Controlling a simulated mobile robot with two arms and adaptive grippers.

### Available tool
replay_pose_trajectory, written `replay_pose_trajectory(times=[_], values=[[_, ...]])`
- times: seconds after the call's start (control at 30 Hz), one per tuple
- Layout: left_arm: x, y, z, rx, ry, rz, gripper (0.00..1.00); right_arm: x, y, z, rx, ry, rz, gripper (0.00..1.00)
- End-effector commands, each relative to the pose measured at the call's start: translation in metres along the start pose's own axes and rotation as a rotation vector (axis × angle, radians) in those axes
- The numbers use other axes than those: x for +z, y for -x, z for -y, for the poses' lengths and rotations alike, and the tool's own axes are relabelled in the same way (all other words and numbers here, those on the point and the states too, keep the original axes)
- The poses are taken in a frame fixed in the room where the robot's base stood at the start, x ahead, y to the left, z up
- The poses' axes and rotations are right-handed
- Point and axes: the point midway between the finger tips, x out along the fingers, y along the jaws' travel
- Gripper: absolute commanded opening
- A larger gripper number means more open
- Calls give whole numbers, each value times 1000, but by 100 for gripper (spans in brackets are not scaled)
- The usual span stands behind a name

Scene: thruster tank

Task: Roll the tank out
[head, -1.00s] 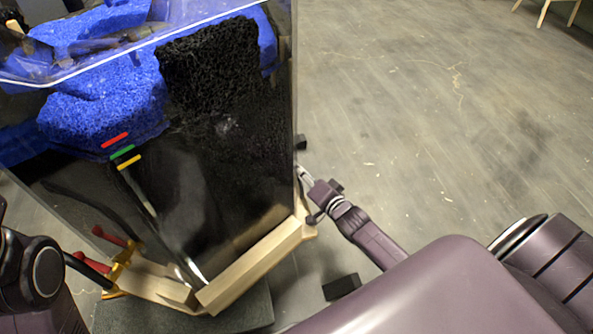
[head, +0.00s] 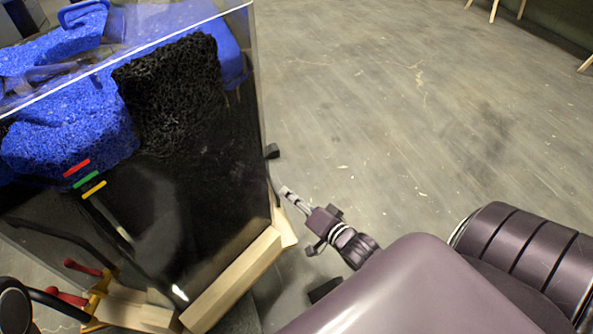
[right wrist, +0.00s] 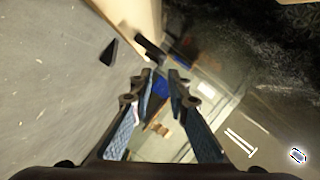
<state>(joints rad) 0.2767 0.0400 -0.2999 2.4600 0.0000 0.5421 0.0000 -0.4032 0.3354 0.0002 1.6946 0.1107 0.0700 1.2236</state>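The tank (head: 165,215) is a clear-walled box on the left of the head view. It holds blue foam (head: 70,135) and black porous foam (head: 175,90). A light wooden frame (head: 235,280) runs along its lower near edge. My right gripper (head: 285,190) is beside the tank's right corner, close to the wood; I cannot tell if it touches. In the right wrist view its fingers (right wrist: 163,75) are apart with nothing held between them, and the glass fills the right side. My left arm shows only at the lower left edge; its gripper is out of view.
An orange clamp with red handles (head: 82,296) is at the frame's lower left. Small black blocks (head: 325,290) lie by the tank's right side. The floor (head: 400,130) to the right is clear, with wooden legs (head: 520,8) far back.

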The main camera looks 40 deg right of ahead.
Motion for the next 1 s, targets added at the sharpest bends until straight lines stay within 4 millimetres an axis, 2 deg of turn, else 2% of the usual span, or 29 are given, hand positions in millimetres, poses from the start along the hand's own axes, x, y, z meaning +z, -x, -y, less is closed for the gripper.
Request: replay_pose_trajectory(times=[0.1,0.3,1.0], values=[[0,0,0,0,0,1,40,0,15,-1,1,1,1,16],[0,0,0,0,0,1,40,-1,25,0,1,1,0,16],[0,0,0,0,0,1,40,0,25,-1,1,1,0,16]])
